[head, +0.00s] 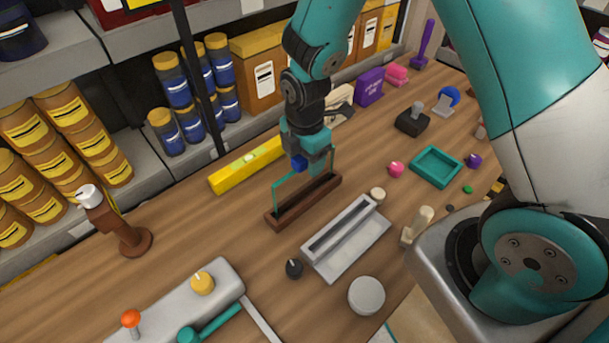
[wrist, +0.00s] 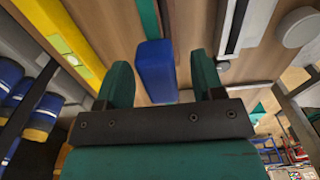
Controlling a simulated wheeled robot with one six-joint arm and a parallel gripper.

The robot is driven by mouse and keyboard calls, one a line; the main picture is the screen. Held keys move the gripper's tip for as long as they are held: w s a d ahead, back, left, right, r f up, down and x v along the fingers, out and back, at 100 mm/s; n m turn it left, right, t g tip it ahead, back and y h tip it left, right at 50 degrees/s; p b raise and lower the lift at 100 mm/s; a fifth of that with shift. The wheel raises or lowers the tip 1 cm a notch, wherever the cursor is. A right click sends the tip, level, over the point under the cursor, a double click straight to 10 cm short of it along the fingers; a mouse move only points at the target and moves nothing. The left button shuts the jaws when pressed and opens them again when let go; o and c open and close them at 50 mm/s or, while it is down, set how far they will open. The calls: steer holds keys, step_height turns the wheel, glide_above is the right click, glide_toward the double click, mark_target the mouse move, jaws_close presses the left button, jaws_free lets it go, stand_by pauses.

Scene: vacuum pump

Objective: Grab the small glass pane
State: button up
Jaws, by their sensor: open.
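A thin see-through pane with teal edges (head: 275,196) stands upright in a slotted brown wooden holder (head: 290,212) in the head view. I take this to be the small glass pane. A blue block (head: 299,163) sits at its top edge; it shows large in the wrist view (wrist: 155,70), with a green strip (wrist: 148,18) beyond it. My gripper (head: 304,166) is right over the pane, pointing down. In the wrist view its two teal fingers are apart, one on each side of the blue block, with gaps. My gripper partly hides the pane's top in the head view.
A yellow level (head: 246,166) lies behind the holder. A grey metal channel (head: 345,238) is close in front, with a black knob (head: 294,269) and a round grey disc (head: 366,296) nearby. A teal tray (head: 436,167) is at right. Shelves with jars stand behind.

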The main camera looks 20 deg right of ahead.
steer(key=shift+f, duration=0.15)
jaws_close()
stand_by(0.4)
